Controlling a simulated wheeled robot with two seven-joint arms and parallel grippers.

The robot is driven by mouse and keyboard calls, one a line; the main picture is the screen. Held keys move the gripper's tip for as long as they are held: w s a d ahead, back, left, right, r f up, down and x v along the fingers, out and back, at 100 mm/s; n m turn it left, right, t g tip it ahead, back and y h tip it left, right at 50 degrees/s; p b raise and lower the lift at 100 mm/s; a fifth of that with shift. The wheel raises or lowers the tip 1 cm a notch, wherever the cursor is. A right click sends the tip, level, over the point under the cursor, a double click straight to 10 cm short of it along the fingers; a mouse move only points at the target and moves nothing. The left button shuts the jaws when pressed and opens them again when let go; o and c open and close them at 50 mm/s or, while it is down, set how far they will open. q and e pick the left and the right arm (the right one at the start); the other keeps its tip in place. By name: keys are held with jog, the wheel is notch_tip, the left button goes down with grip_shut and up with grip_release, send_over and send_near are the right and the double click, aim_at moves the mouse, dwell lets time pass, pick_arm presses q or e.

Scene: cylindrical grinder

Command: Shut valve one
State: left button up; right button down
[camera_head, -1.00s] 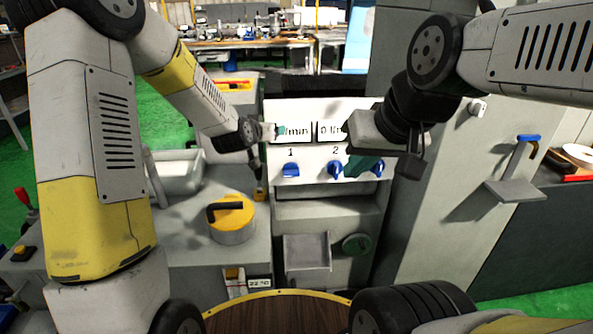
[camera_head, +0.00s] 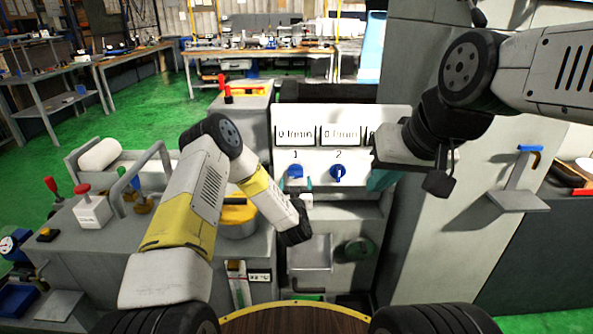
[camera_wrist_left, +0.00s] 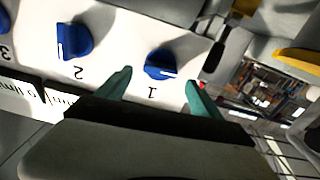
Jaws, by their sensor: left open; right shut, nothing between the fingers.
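Valve one is the blue knob (camera_head: 295,171) above the left end of the white panel's lower edge, under the numeral 1. In the left wrist view, which is upside down, the same knob (camera_wrist_left: 161,66) sits between two teal fingertips. My left gripper (camera_head: 295,185) is open just below the knob, with one finger to each side; contact cannot be told. The fingers also show in the left wrist view (camera_wrist_left: 158,80). The display above the knob (camera_head: 296,133) reads 0 l/min. My right gripper (camera_head: 379,180) is shut and empty at the panel's right side.
Valve two, another blue knob (camera_head: 338,173), is close on the right, under a display (camera_head: 341,133) reading 0. A third knob shows in the wrist view (camera_wrist_left: 5,25). A yellow-lidded pot (camera_head: 238,212) stands behind my left arm.

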aim_at(296, 176)
pick_arm(q)
jog(key=w, duration=0.5)
jog(key=c, duration=1.3)
